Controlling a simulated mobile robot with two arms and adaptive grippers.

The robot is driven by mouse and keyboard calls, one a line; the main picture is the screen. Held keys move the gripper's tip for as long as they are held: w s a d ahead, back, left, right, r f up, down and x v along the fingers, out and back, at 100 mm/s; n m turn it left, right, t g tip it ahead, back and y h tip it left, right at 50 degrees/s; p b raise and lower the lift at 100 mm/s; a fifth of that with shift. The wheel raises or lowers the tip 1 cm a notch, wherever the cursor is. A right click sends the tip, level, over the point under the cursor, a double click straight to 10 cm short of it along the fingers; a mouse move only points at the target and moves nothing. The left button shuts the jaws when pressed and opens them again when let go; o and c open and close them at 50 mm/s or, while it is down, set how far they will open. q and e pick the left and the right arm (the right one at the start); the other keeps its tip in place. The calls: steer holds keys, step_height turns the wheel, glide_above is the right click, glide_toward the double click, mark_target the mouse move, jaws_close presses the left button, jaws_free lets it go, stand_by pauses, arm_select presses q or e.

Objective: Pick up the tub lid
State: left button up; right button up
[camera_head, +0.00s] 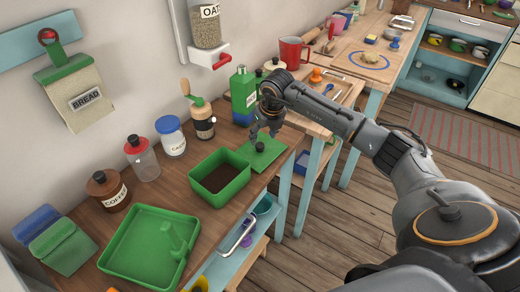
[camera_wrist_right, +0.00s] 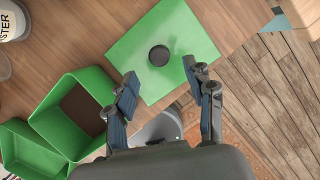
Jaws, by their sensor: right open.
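The tub lid (camera_head: 268,160) is a flat green square with a dark round knob, lying on the wooden counter to the right of the green tub (camera_head: 238,187), which holds something dark brown. In the wrist view the lid (camera_wrist_right: 185,32) lies ahead of my right gripper (camera_wrist_right: 160,74), with its knob beyond the fingertips. My right gripper (camera_head: 264,134) is open and empty, above the lid and apart from the knob. The tub (camera_wrist_right: 50,125) also shows at the left of the wrist view. My left gripper is not in view.
A green tray (camera_head: 120,262) lies at the counter's near end. A green bottle (camera_head: 243,92), a wooden-handled jar (camera_head: 201,122) and several other jars stand along the wall. The counter's front edge is close to the lid, with floor beyond.

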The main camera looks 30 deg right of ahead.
mark_target(260, 145)
steer(key=shift+w+f, duration=0.1)
steer(key=shift+f, duration=0.1)
steer(key=p+x, duration=0.2)
steer(key=x, duration=0.2)
steer(key=shift+w+f, duration=0.1)
steer(key=shift+w+f+p, duration=0.1)
steer(key=shift+f+p, duration=0.2)
steer(key=shift+f, duration=0.05)
steer(key=shift+c, duration=0.4)
steer(key=shift+r, duration=0.1)
jaws_close()
